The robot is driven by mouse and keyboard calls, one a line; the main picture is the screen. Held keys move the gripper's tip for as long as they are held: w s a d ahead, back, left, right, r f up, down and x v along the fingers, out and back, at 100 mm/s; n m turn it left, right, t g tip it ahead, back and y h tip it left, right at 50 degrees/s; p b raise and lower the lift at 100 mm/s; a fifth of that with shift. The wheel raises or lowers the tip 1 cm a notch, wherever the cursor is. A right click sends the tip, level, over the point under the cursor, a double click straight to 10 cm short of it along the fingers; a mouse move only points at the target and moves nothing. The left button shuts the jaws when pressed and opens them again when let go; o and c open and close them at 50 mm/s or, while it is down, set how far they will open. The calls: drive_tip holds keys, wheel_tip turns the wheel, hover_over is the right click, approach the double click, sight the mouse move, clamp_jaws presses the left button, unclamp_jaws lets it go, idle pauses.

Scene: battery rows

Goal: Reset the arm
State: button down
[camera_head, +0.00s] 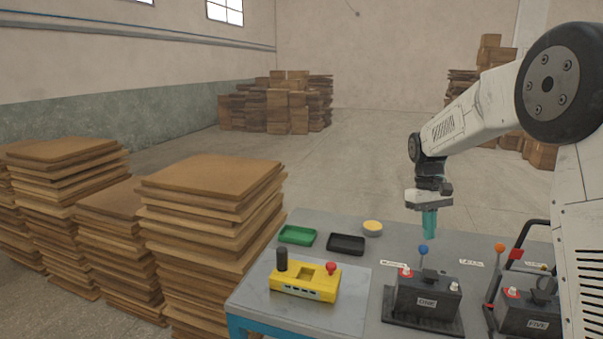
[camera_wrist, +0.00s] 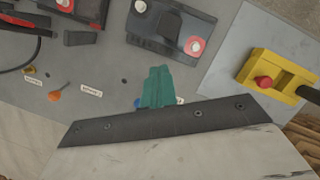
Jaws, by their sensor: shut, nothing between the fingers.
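My gripper (camera_head: 430,222) has teal fingers and hangs pointing down above the back part of the grey table (camera_head: 335,225). It is shut with nothing between the fingers. In the wrist view the closed teal fingers (camera_wrist: 158,85) show at the middle, above the table top. A blue-topped knob (camera_head: 423,249) stands just below and in front of the fingers in the head view; in the wrist view they partly hide it. The battery marked ONE (camera_head: 427,295) sits on a dark base in front of the gripper, apart from it.
A yellow box with a red button (camera_head: 305,281) stands at the table's left. Green (camera_head: 297,235) and black (camera_head: 346,244) trays and a yellow-topped round item (camera_head: 372,228) lie behind it. The battery marked FIVE (camera_head: 528,312) and an orange knob (camera_head: 499,248) are at right. Stacked boards (camera_head: 205,220) stand left of the table.

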drive_tip(key=s+a+r+m+t, duration=0.1)
drive_tip(key=s+a+r, duration=0.1)
drive_tip(key=s, duration=1.1)
drive_tip(key=s+a+r+m+t, duration=0.1)
drive_tip(key=s+a+r, duration=0.1)
drive_tip(key=s, duration=1.1)
drive_tip(key=s+a+r+t, duration=0.2)
drive_tip(key=s+r, duration=0.2)
drive_tip(key=s, duration=0.9)
drive_tip(key=shift+m+y, duration=0.4)
